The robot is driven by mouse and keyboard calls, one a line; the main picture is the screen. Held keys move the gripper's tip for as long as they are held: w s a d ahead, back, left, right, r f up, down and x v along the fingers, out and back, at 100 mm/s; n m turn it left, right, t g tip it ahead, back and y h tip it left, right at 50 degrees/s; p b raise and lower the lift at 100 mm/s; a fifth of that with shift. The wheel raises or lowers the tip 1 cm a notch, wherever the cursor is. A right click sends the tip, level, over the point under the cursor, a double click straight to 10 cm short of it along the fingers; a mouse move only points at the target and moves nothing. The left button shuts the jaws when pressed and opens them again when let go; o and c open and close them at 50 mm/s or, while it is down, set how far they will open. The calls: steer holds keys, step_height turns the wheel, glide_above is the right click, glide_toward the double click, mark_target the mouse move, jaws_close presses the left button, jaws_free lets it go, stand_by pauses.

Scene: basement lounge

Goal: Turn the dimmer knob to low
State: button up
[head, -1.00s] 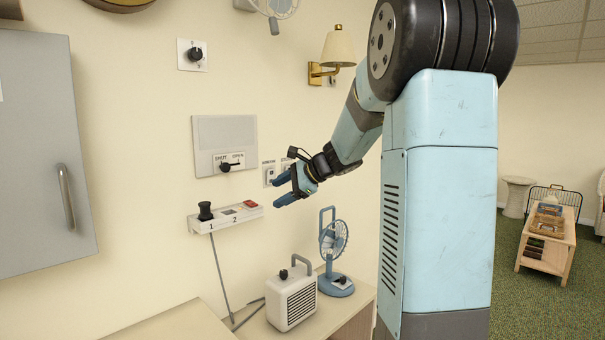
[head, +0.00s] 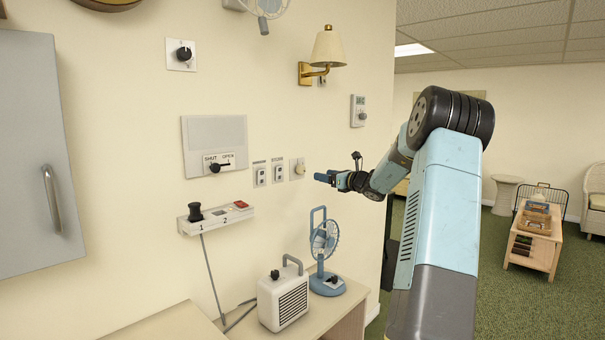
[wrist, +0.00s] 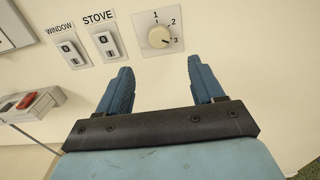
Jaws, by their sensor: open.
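A round cream knob (head: 298,168) on a pale wall plate is in the middle of the head view. In the wrist view the knob (wrist: 158,37) has marks 1, 2 and 3, and its pointer is near 3. A black knob (head: 183,54) on a white plate is higher up at left. No label readable here names either as the dimmer. My gripper (head: 323,177) is right of the cream knob, apart from it, fingers toward the wall. In the wrist view my gripper (wrist: 158,72) is open and empty, its fingertips below the knob.
WINDOW (wrist: 72,52) and STOVE (wrist: 107,45) switches are left of the cream knob. A wall lamp (head: 327,50) and small control box (head: 358,111) are above. A shelf strip (head: 216,216), heater (head: 283,298) and blue fan (head: 325,255) are lower. Air around my gripper is clear.

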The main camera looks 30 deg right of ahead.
mark_target(303, 171)
steer(key=x, duration=1.1)
steer(key=shift+w+a+f, duration=0.1)
steer(key=shift+w, duration=0.2)
steer(key=shift+c, duration=0.4)
